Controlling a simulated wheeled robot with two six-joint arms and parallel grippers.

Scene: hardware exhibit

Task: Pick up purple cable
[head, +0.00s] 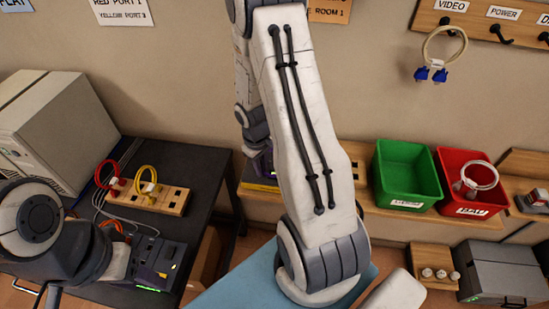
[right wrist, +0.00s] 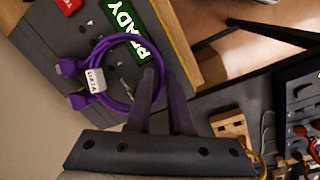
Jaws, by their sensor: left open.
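The purple cable (right wrist: 105,62) lies coiled on a dark panel in the right wrist view, with two purple plugs at its left and a white "DATA" tag. My right gripper (right wrist: 160,74) reaches over the panel, its fingertips close together at the right side of the coil. I cannot tell whether the cable is between the fingers. In the head view my right arm hides most of this spot. My left gripper (head: 45,294) is open at the lower left edge of the head view, mostly cut off and away from the cable.
A black table (head: 175,165) at left holds a wooden port block (head: 172,199) with red and yellow cables and a dark device (head: 160,262). A green bin (head: 407,175) and a red bin (head: 472,207) stand on the right shelf. A white-and-blue cable (head: 440,60) hangs from a hook.

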